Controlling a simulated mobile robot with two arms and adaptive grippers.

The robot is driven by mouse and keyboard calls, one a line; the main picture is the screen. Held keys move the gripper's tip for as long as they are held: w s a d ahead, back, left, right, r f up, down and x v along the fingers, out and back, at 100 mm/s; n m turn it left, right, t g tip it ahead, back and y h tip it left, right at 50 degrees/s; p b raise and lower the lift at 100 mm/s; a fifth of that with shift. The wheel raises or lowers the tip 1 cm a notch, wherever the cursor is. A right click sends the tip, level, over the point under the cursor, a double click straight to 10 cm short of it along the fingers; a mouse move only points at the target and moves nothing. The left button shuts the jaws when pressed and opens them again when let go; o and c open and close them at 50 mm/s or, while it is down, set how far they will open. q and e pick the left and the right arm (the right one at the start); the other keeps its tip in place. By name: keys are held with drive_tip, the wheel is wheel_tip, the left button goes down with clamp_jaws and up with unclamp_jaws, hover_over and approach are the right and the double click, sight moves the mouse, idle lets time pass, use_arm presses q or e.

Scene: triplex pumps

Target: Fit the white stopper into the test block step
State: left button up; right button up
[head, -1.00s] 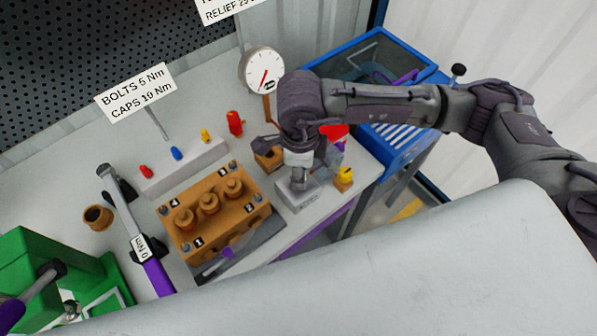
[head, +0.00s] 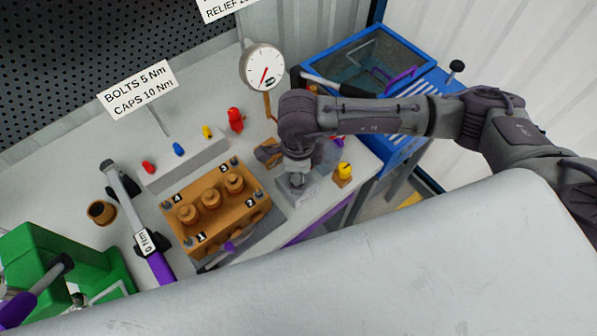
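The test block (head: 309,189) is a small grey block near the bench's right front edge. My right gripper (head: 297,172) points down over it from above. A short grey cylindrical part (head: 297,181) shows at the top of the block, under the gripper. I cannot tell whether this is the white stopper or a fingertip. The wrist hides most of the fingers, so their opening does not show. No white stopper can be clearly made out. My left gripper is not in view.
An orange pump block (head: 211,204) with numbered corners stands left of the test block. A yellow-topped piece (head: 343,174) stands close on its right, a gauge (head: 262,68) behind. A grey rack (head: 184,160) holds red, blue and yellow pieces. A torque wrench (head: 140,222) lies left.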

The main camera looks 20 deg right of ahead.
drive_tip(key=shift+r, duration=0.3)
wheel_tip(320, 180, up, 12)
drive_tip(key=b, duration=0.3)
drive_tip(key=shift+f, duration=0.15)
idle(0.5)
